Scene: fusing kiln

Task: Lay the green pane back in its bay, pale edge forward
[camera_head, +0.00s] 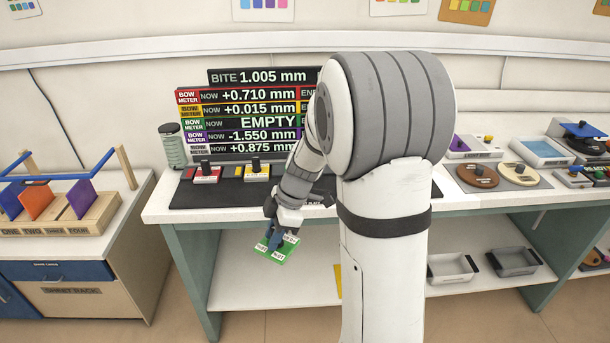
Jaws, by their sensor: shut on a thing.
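My gripper (274,237) is shut on the green pane (284,251). It holds the pane out in front of the bench's front edge; in the picture the pane lies over the white lower shelf. The pane's face is turned up toward the camera and carries small white labels, too small to read surely. Which edge is pale I cannot tell. On the black mat (188,196) of the bench sit a red piece (207,175) and a yellow piece (256,173), each with a dark knob. My arm hides the mat to their right, so no green bay shows. The green row of the meter board (245,124) reads EMPTY.
A rack (60,228) with numbered slots stands at left, holding orange (38,198) and purple (83,198) panes under blue bars. A grey-green jar (173,150) stands at the bench's left end.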

